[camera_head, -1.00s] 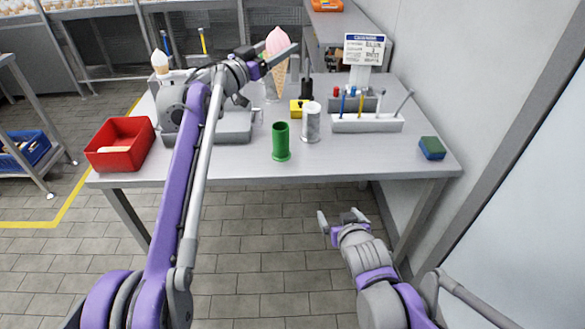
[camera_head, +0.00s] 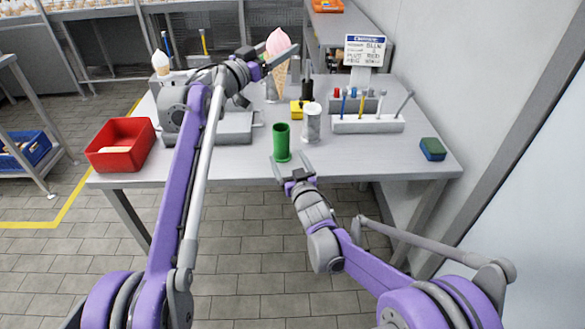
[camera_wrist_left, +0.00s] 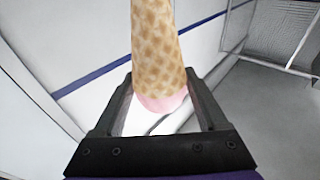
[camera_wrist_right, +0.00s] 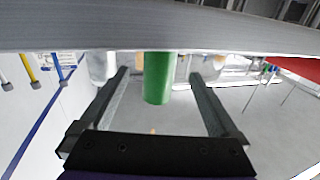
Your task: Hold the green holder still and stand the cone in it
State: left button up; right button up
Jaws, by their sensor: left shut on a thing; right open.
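The cone, a waffle cone with a pink top (camera_head: 280,72), is upright above the back of the table. My left gripper (camera_head: 274,60) is shut on it near the pink top; the left wrist view shows the waffle part (camera_wrist_left: 157,45) between the fingers. The green holder (camera_head: 282,143), an upright round tube, stands near the table's front edge. My right gripper (camera_head: 292,172) is open and empty at the front edge, just short of the holder. In the right wrist view the holder (camera_wrist_right: 158,80) shows between and beyond the open fingers.
A white-grey cylinder (camera_head: 311,124) stands close to the right of the holder. A yellow block (camera_head: 297,107) is behind, and a white tool rack (camera_head: 368,124) is to the right. A red bin (camera_head: 120,158) is at the left. A green-blue sponge (camera_head: 432,149) lies far right.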

aim_at(285, 149)
jog(key=x, duration=0.8)
jog(key=shift+c, duration=1.3)
dwell(0.3)
grip_shut()
jog(key=shift+n+g+y, duration=0.5)
jog(key=shift+n+y, duration=0.4)
jog(key=shift+y, duration=0.5)
dwell(0.7)
